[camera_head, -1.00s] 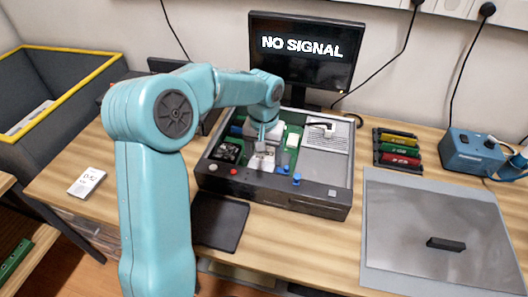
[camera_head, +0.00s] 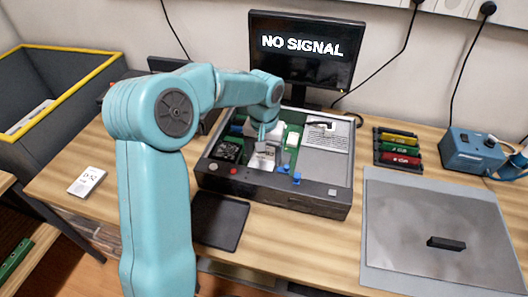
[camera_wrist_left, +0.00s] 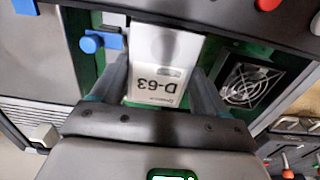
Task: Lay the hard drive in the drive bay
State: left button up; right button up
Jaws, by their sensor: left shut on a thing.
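The hard drive, a light grey block with a white label reading D-63, is between the fingers of my left gripper (camera_head: 265,140). It shows in the wrist view (camera_wrist_left: 160,75) with a finger along each side, and in the head view (camera_head: 262,159). My left gripper is shut on it, inside the open black computer case (camera_head: 316,204), near the front wall. The drive bay is mostly hidden under the drive and fingers. I cannot tell whether the drive touches its floor. Blue knobs (camera_head: 283,168) stand just right of the drive. My right gripper is not in view.
A fan (camera_wrist_left: 248,84) and green board lie beside the drive in the case. Another white drive-like block (camera_head: 87,181) lies on the table at left. A monitor (camera_head: 305,50) stands behind. A grey mat (camera_head: 400,215) with a small black block (camera_head: 446,243) lies at right.

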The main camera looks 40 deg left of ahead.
pick_arm(q)
jog(key=shift+f, duration=0.45)
dwell(0.9)
jog(key=o, duration=1.2)
jog(key=shift+r, duration=0.1)
jog(key=shift+r+p, duration=3.1)
jog(key=shift+r, duration=0.9)
jog(key=shift+f, duration=0.1)
